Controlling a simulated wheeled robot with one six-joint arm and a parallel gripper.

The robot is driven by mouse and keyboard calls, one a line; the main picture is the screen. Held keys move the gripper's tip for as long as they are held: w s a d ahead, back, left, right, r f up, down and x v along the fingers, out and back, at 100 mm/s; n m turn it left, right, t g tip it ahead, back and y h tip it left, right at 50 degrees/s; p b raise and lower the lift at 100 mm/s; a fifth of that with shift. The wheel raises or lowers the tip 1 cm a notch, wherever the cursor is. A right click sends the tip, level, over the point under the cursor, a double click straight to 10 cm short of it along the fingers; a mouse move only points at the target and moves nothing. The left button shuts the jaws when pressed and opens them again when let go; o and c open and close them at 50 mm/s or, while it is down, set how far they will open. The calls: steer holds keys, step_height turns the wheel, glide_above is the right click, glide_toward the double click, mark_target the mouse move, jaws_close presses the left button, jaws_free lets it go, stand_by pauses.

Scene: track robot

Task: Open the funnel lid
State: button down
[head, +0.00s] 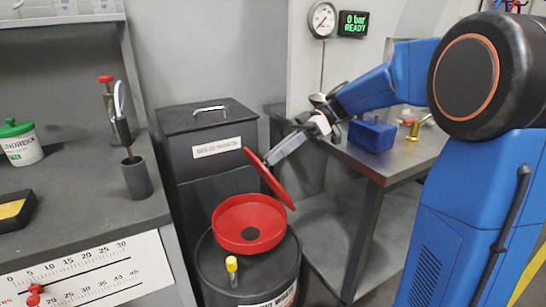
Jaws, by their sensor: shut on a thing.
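The red funnel (232,226) sits on top of a dark drum (255,269), with its bowl and dark centre hole showing. Its red lid (270,180) stands steeply raised at the funnel's right rear side, tilted, with the bowl uncovered. My gripper (271,160) reaches down from the upper right and is shut on the lid near its upper edge. The exact grip on the lid is partly hidden by the fingers.
A yellow-capped item (232,264) stands on the drum in front of the funnel. A dark bin (205,128) is behind. A left bench (90,215) holds a dark cup (136,178). A right table (395,160) carries a blue box (372,135).

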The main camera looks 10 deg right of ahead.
stand_by(0.3)
steer(key=c, duration=1.6)
jaws_free()
steer(key=v, duration=1.2)
steer(key=shift+f, duration=0.1)
